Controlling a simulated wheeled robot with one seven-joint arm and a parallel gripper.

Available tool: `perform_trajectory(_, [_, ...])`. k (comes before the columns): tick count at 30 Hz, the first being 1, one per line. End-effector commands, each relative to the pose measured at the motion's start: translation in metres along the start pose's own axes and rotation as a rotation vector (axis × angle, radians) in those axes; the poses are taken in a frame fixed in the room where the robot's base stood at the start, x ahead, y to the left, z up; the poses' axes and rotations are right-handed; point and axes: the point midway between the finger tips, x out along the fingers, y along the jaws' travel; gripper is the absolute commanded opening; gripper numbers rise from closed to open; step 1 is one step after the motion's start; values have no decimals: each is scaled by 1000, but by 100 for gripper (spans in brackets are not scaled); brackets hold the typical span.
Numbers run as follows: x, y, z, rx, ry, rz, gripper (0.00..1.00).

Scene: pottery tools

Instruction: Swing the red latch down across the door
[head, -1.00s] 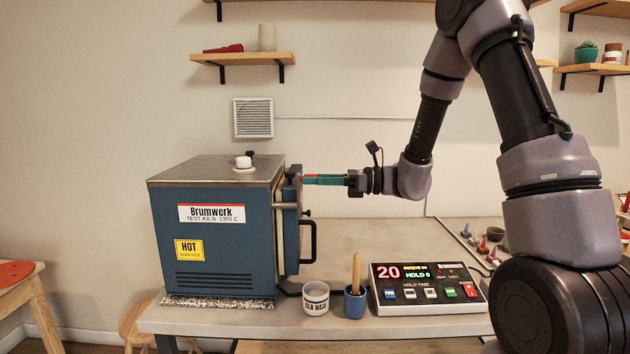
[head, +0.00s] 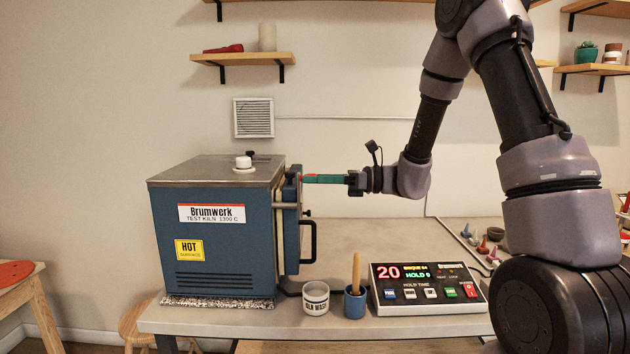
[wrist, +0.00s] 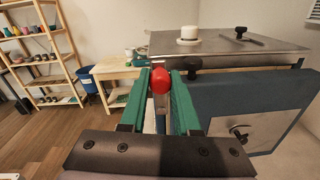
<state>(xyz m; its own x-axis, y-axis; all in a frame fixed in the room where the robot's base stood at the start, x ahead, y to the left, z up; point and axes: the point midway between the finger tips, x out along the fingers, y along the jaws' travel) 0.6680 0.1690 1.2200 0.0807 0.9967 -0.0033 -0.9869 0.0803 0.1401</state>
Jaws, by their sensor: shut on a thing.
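The blue kiln (head: 215,232) stands on the table with its door (head: 291,225) on its right side, apparently shut; the kiln also shows in the wrist view (wrist: 255,95). My gripper (head: 306,178) reaches in from the right at the door's upper edge. In the wrist view its two green fingers (wrist: 161,84) are closed on the red latch (wrist: 160,80), whose rounded red end shows between the fingertips. In the head view only a sliver of red shows at the fingers; the rest of the latch is hidden.
A black door handle (head: 312,241) sticks out below my gripper. A white cup (head: 316,299), a blue pot with a wooden stick (head: 355,301) and a control box (head: 428,290) stand along the table's front.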

Motion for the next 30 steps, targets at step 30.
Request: perform_trajectory(30, [2, -60, -18, 903, 43, -5, 0])
